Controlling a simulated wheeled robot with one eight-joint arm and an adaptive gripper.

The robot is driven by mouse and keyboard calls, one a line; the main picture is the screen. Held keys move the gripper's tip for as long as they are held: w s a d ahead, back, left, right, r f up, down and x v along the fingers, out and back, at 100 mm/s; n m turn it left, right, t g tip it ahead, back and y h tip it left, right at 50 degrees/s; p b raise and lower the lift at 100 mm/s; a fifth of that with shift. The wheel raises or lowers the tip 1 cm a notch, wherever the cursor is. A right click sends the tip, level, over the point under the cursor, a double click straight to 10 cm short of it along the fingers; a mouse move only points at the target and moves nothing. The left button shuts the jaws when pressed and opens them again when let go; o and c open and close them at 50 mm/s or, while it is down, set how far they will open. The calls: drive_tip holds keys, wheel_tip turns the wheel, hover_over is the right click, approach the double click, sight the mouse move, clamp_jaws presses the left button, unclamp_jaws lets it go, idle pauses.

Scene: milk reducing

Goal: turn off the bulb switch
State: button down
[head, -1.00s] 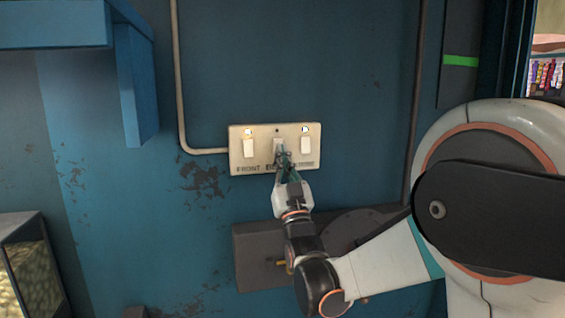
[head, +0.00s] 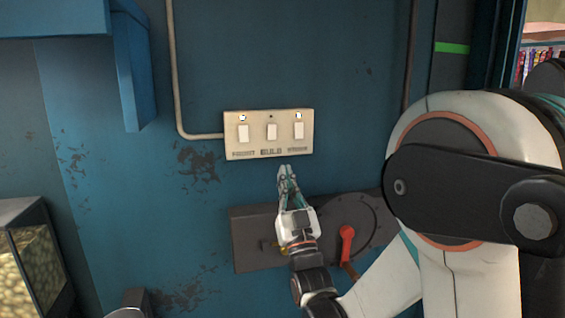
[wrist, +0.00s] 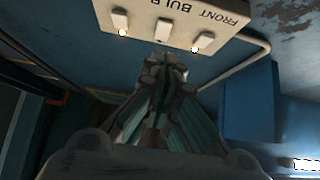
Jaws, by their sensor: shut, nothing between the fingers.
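A cream switch panel (head: 240,112) is fixed to the blue wall, with three white rocker switches in a row. The bulb switch (head: 271,131) is the middle one, above the label "BULB"; it also shows in the wrist view (wrist: 163,29). The small indicator above it is dark, while those above the left and right switches glow white. I cannot tell the rocker's tilt exactly. My gripper (head: 286,168) is shut and empty, just below the panel and apart from the switch. In the wrist view its closed fingertips (wrist: 165,62) point toward the panel.
A grey box with a round plate and red lever (head: 347,240) is on the wall below the panel, partly behind my arm. A conduit (head: 176,90) runs to the panel's left side. A blue shelf (head: 60,25) is upper left; a glass-sided case (head: 35,260) is lower left.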

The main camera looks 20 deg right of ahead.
drive_tip(key=shift+s+f, duration=0.5)
drive_tip(key=shift+f, duration=0.3)
drive_tip(key=s+f+g, duration=0.9)
drive_tip(key=s, duration=0.4)
drive_tip(key=s+f+g, duration=0.9)
drive_tip(key=s+g, duration=0.1)
drive_tip(key=s, duration=0.3)
drive_tip(key=shift+s+f, duration=0.15)
